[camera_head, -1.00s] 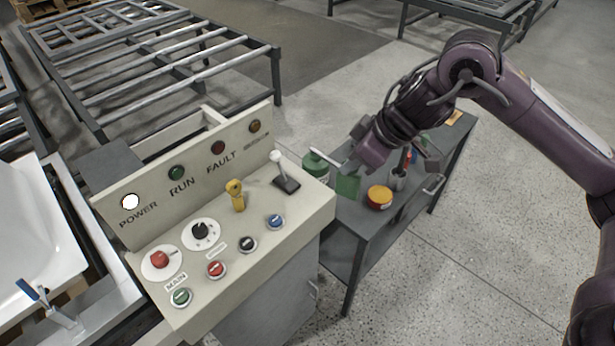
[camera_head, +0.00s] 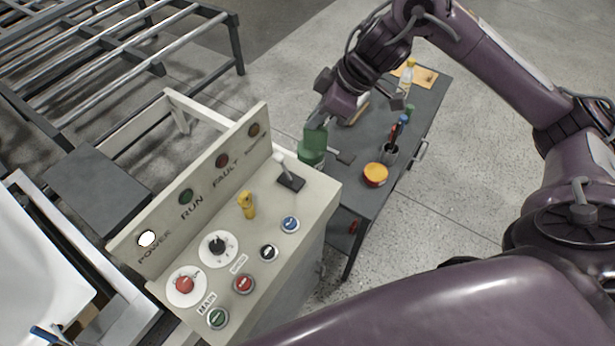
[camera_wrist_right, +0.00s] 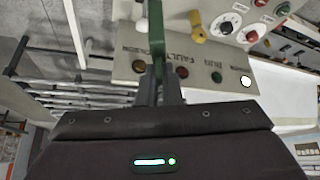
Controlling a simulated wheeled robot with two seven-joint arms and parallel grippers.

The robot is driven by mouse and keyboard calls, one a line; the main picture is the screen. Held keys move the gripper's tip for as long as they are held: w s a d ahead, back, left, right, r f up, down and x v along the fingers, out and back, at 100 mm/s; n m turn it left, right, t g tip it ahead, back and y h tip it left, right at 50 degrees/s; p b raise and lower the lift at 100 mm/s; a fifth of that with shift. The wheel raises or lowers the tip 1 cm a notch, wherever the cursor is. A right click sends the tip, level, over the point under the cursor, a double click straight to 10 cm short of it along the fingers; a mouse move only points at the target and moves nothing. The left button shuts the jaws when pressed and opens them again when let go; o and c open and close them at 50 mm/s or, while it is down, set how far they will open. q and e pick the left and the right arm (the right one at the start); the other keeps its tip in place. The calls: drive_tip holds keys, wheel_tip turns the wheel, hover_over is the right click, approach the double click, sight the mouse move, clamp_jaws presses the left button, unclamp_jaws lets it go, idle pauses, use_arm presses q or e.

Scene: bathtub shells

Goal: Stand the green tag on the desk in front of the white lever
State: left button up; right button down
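My right gripper (camera_head: 319,118) is shut on the green tag (camera_wrist_right: 156,35), which stands out beyond the fingertips in the right wrist view. The gripper is above the gap between the desk and the side table, beyond the lever. The white lever (camera_head: 280,160) rises from a dark base plate at the far right end of the beige control desk (camera_head: 318,200). The tag is apart from the desk top. My left gripper is out of view.
A yellow key switch (camera_head: 247,205) and a blue button (camera_head: 289,225) are near the lever on the desk.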

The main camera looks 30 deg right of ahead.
sight(323, 141)
drive_tip(key=f, duration=0.2)
drive_tip(key=s+f, duration=0.1)
drive_tip(key=f, duration=0.1)
drive_tip(key=f+b, duration=0.1)
drive_tip(key=f, duration=0.1)
drive_tip(key=shift+s+d+f, duration=0.1)
drive_tip(key=shift+s+d, duration=0.15)
drive_tip(key=shift+d, duration=0.05)
drive_tip(key=f, duration=0.4)
drive_tip(key=f+p, duration=0.1)
drive_tip(key=f, duration=0.7)
drive_tip(key=shift+w+a+f, duration=0.1)
drive_tip(key=shift+w, duration=0.3)
drive_tip(key=shift+s+f, duration=0.1)
drive_tip(key=c, duration=1.6)
unclamp_jaws()
